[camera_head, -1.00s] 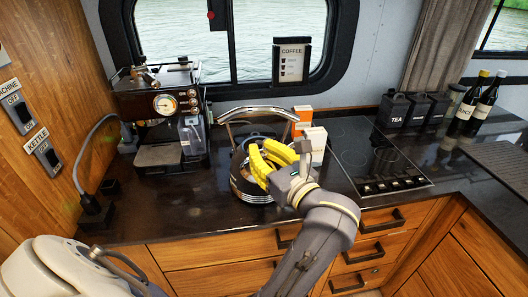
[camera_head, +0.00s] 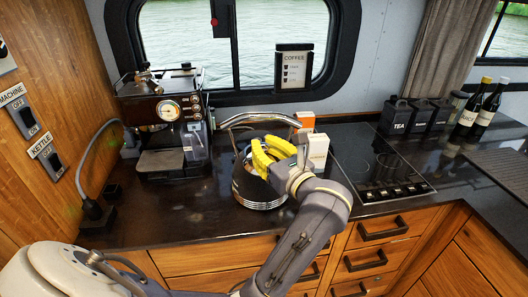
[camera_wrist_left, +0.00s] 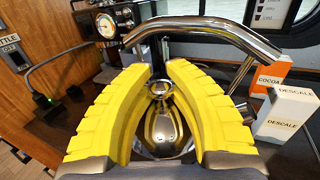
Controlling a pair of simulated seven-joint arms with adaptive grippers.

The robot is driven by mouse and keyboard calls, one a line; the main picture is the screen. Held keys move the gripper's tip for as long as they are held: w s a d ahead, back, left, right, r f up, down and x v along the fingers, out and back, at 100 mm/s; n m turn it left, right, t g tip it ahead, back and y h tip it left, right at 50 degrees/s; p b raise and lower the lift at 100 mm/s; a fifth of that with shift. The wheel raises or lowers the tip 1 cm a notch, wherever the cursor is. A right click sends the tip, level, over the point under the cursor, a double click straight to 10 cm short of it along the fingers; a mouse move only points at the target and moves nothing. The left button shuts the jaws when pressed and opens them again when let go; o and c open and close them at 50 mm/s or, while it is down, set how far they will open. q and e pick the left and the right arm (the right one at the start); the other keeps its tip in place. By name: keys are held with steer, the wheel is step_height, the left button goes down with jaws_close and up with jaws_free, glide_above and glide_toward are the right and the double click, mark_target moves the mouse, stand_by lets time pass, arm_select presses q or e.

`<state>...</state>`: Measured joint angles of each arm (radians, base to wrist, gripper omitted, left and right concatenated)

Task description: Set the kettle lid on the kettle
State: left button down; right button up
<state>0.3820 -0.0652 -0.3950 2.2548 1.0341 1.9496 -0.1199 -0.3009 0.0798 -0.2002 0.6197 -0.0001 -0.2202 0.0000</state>
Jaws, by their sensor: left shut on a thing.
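The kettle (camera_head: 256,190) is a dark, rounded pot with shiny metal bands at its base and a metal arched handle (camera_head: 262,117). It stands on the counter right of the coffee machine. My left gripper (camera_head: 258,150), with yellow ribbed fingers, reaches in under the handle, over the kettle's top. In the left wrist view the fingers are shut on the round metal knob of the shiny kettle lid (camera_wrist_left: 165,127). The fingers and the steep angle hide most of the lid's rim, so I cannot tell whether it touches the kettle. My right gripper is not in view.
A coffee machine (camera_head: 160,125) stands left of the kettle. Orange (camera_head: 305,120) and white (camera_head: 317,150) boxes stand close on its right, beside the cooktop (camera_head: 375,165). Dark canisters (camera_head: 395,115) and bottles (camera_head: 466,110) are farther right. Counter in front of the coffee machine is clear.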

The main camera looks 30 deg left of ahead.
arm_select(q)
steer(key=shift+w+a, duration=0.85)
steer(key=shift+w, duration=0.3)
steer(key=shift+w+a, duration=0.9)
steer(key=shift+w, duration=0.25)
steer(key=shift+w+a, duration=0.85)
steer(key=shift+w, duration=0.3)
steer(key=shift+f, duration=1.5)
steer(key=c, duration=1.3)
jaws_free()
